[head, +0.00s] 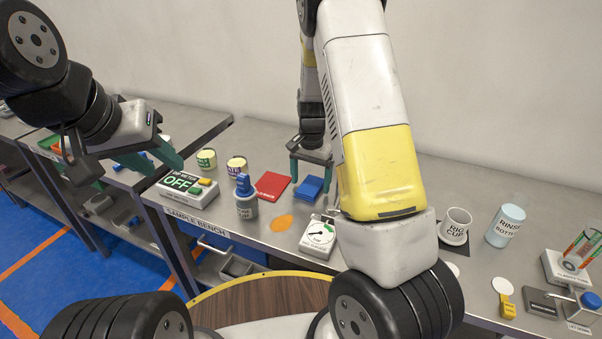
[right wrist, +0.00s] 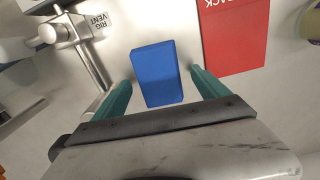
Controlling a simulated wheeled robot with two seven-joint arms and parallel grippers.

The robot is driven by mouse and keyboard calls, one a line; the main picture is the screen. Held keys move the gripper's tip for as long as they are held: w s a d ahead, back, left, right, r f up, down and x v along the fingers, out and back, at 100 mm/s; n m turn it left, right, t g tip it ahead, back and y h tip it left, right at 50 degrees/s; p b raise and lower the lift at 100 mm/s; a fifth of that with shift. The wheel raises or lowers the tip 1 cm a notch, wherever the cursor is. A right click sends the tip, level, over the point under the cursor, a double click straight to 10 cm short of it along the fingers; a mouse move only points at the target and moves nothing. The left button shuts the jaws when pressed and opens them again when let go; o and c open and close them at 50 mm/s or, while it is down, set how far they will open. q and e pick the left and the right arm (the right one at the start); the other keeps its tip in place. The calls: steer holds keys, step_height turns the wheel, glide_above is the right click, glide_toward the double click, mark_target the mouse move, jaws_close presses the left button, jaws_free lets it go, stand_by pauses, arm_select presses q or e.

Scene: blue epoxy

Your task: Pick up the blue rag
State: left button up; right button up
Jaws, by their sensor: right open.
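The blue rag (head: 309,188) lies flat as a folded block on the grey sample bench (head: 235,215), just right of a red flat item. It also shows in the right wrist view (right wrist: 157,73). My right gripper (head: 312,170) is open above the rag. In the right wrist view its two teal fingers (right wrist: 158,84) stand apart, one on each side of the rag, with nothing held. I cannot tell how high the fingertips are above the bench. My left gripper (head: 128,168) is open and empty, over the left part of the bench.
The red item (head: 272,185) lies close beside the rag.

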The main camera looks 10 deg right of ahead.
mark_target(311, 184)
steer(key=shift+f, duration=0.25)
steer(key=c, duration=1.4)
step_height(311, 184, up, 10)
steer(key=shift+r, duration=0.1)
steer(key=shift+c, duration=0.2)
